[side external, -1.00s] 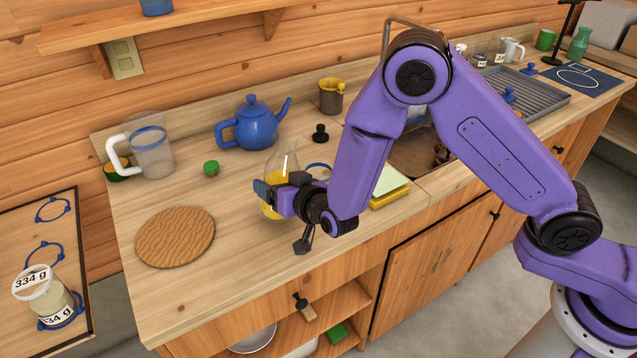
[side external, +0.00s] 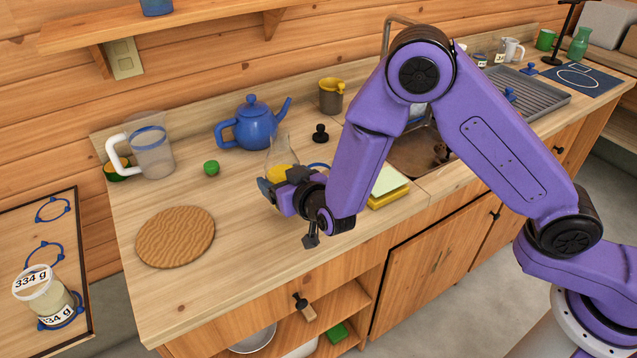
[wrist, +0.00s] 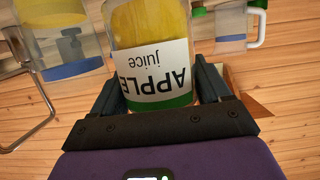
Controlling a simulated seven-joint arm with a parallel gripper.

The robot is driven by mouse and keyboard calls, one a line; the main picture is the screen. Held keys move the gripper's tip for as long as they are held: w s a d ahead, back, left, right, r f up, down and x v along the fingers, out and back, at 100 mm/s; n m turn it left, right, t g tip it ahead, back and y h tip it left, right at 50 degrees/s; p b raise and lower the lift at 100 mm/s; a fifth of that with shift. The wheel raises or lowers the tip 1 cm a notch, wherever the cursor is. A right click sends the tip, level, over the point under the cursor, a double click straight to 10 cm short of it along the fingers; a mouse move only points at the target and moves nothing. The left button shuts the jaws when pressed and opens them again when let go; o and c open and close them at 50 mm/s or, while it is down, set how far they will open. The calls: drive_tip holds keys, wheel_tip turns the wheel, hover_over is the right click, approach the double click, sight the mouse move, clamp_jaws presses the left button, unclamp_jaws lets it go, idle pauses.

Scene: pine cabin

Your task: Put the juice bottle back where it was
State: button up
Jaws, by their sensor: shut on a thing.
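The juice bottle (side external: 281,172) is clear glass with yellow juice and looks upright in the side view. Its lower part is hidden behind my gripper (side external: 276,190), so I cannot tell whether its base touches the counter. In the wrist view the bottle (wrist: 152,25) stands between the two fingers of my gripper (wrist: 158,72), its "APPLE juice" label upside down. My gripper is shut on it.
Behind stand a blue teapot (side external: 255,128), a black knob-like object (side external: 320,133) and a brown-yellow cup (side external: 331,97). A clear pitcher (side external: 152,155), green lid (side external: 211,168) and round wooden board (side external: 175,237) are left. A yellow sponge-like block (side external: 390,187) lies right. The front counter is clear.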

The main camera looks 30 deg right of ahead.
drive_tip(key=shift+r, duration=0.75)
